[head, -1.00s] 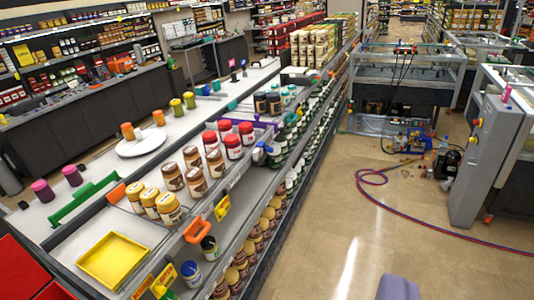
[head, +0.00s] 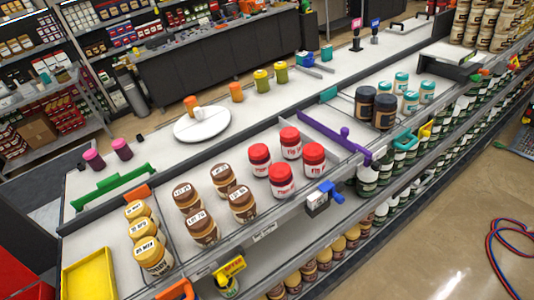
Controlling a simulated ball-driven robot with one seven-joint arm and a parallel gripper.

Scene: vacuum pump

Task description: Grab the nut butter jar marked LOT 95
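Jars with brown lids and brown contents stand upright in a group on the top shelf in the head view, with white labels on the lids. They are a back left jar (head: 186,197), a back right jar (head: 223,180), a front left jar (head: 202,229) and a front right jar (head: 243,206). The lid markings look like LOT numbers but are too small to read with certainty, so I cannot tell which is LOT 95. My gripper is not in view.
A yellow tray (head: 90,277), a purple divider (head: 322,133), a blue clip (head: 328,193) and a white round plate (head: 203,124) are nearby. Open floor (head: 445,215) lies right.

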